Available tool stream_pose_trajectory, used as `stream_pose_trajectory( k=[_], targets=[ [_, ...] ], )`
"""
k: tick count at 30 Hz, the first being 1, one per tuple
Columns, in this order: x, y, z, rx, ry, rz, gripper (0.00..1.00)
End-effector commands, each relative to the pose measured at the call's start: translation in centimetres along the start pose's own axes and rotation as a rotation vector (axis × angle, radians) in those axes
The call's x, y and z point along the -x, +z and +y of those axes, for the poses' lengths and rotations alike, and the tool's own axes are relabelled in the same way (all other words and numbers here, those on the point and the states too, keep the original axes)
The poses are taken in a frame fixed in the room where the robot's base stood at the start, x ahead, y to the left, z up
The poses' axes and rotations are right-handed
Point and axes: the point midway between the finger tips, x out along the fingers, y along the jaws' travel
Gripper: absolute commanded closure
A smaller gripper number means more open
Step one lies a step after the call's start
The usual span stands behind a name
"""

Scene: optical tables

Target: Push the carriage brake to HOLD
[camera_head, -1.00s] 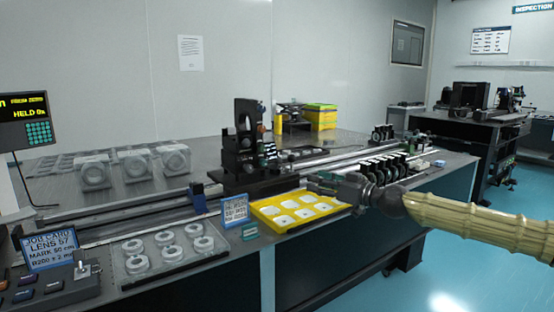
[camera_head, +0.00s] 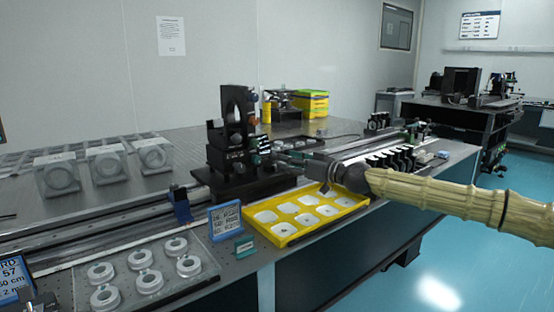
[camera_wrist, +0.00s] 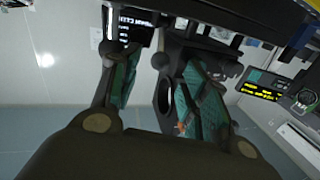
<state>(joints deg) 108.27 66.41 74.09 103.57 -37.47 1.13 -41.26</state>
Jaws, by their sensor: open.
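The black carriage (camera_head: 238,160) stands on the long rail on the optical table, with an upright dark ring-shaped holder on it. My gripper (camera_head: 275,153) reaches in from the right, close to the carriage's right side; I cannot tell whether it touches. In the wrist view my gripper (camera_wrist: 155,85) is open, with green-padded fingers apart and nothing clearly held between them. A dark upright part with an oval opening (camera_wrist: 164,95) shows behind the fingers. I cannot make out the brake lever or its HOLD mark.
A yellow tray (camera_head: 284,236) with white pads lies in front of the carriage, below my arm. A blue card (camera_head: 225,219) stands at its left. A clear plate with white rings (camera_head: 205,285) lies at front left. Several clear blocks (camera_head: 62,177) stand behind the rail.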

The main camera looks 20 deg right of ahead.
Motion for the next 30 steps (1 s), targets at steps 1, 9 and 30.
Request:
stream_pose_trajectory(
  k=[1, 9, 30],
  targets=[
    [-0.8, 0.1, 0.0, 0.000, -0.001, -0.001, 0.55],
    [-4.0, 0.1, 0.1, 0.000, 0.001, 0.000, 0.55],
    [-5.3, 0.0, 0.1, 0.000, 0.001, 0.001, 0.84]
  ],
)
